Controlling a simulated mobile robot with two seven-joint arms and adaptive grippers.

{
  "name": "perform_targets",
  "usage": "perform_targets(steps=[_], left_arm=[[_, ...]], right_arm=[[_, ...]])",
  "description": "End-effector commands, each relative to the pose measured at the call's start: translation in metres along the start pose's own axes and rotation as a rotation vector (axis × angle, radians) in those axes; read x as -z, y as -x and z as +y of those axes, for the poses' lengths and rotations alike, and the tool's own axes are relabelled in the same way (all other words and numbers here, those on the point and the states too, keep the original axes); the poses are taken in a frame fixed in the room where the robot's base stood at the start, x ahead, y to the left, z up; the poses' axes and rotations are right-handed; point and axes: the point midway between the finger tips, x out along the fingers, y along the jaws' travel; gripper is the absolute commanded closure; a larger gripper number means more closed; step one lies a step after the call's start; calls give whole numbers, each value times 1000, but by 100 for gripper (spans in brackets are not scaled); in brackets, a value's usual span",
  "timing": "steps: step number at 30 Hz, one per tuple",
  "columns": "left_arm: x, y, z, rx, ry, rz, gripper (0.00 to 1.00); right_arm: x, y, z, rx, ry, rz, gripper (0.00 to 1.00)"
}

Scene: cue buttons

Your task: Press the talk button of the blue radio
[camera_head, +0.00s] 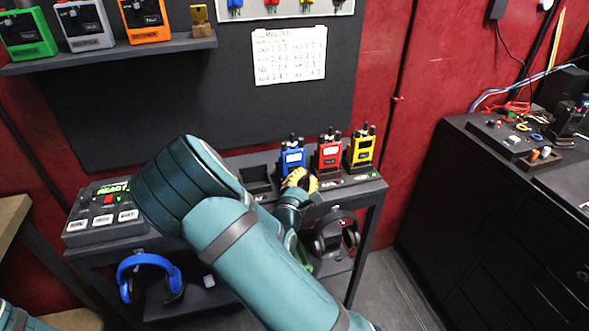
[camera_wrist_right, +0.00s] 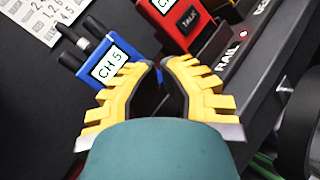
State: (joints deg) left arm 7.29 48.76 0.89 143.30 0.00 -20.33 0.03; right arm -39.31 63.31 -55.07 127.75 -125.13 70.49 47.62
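The blue radio (camera_head: 291,161) stands upright in the rack on the dark bench, left of the red radio (camera_head: 328,157) and the yellow radio (camera_head: 360,152). In the right wrist view the blue radio (camera_wrist_right: 93,48) shows its "CH 5" label. Its talk button is hidden behind my fingers. My right gripper (camera_head: 299,179) is just in front of the blue radio's lower part. In the right wrist view its yellow fingertips (camera_wrist_right: 158,64) are drawn together, with nothing seen between them. Whether they touch the radio I cannot tell. My left gripper is out of view.
An empty dark slot (camera_head: 256,180) lies left of the blue radio. A grey console (camera_head: 105,215) with a green "READY" display stands at the bench's left. Blue headphones (camera_head: 148,275) and black headphones (camera_head: 337,233) hang below. A black cabinet (camera_head: 470,205) stands at the right.

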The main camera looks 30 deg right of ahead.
Motion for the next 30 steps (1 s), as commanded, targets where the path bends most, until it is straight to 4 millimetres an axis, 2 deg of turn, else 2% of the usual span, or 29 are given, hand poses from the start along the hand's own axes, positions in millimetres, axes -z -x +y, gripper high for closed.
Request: perform_targets(steps=[30], left_arm=[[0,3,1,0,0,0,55]], right_arm=[[4,-7,4,0,0,0,100]])
